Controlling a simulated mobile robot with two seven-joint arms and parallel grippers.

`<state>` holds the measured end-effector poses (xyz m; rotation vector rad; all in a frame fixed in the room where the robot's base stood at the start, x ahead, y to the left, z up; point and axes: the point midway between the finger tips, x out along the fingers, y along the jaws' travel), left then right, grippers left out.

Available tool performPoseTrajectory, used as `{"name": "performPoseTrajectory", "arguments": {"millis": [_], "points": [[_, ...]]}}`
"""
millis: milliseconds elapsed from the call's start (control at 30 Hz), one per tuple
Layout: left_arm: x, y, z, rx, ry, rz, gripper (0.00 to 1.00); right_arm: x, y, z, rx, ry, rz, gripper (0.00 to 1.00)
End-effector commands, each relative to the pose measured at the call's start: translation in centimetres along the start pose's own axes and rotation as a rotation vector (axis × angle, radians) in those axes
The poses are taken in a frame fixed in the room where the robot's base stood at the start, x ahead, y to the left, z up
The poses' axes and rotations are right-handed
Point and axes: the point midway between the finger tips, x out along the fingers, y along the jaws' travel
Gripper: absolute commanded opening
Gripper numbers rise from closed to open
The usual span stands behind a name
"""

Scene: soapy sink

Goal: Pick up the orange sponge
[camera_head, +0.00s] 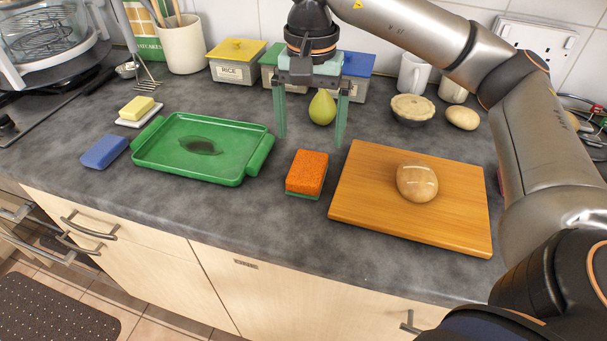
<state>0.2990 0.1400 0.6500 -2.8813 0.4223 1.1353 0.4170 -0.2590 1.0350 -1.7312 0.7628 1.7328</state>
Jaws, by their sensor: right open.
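The orange sponge (307,172) has a green underside and lies on the dark grey counter, between the green tray and the wooden board. My right gripper (310,142) hangs above and behind it, pointing down. Its two green fingers are wide apart, with nothing held between them. A green pear (322,107) shows through the gap between the fingers and appears to stand farther back. My left gripper does not show.
A green tray (157,165) with a dark patch lies left of the sponge. A wooden board (460,215) with a round bread-like item (417,182) lies right. A blue sponge (104,152) lies far left. Lidded boxes, including one marked RICE (236,62), stand behind. The counter before the sponge is clear.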

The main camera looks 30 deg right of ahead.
Motion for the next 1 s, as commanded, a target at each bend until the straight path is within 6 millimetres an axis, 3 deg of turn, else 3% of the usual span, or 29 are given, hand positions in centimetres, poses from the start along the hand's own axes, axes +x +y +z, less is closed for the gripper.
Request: {"name": "performPoseTrajectory", "arguments": {"millis": [100,367,633,1000], "points": [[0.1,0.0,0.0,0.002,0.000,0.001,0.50,2.3,0.1,0.0,0.001,-0.002,0.003,1.00],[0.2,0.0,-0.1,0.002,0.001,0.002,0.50,4.5,0.0,0.0,0.003,-0.001,0.001,1.00],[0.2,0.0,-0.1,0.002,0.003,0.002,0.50,8.3,-0.3,-0.2,0.003,0.000,0.002,1.00],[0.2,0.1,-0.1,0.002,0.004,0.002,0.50,9.2,-0.3,-0.2,0.003,0.000,-0.002,0.98]]}}
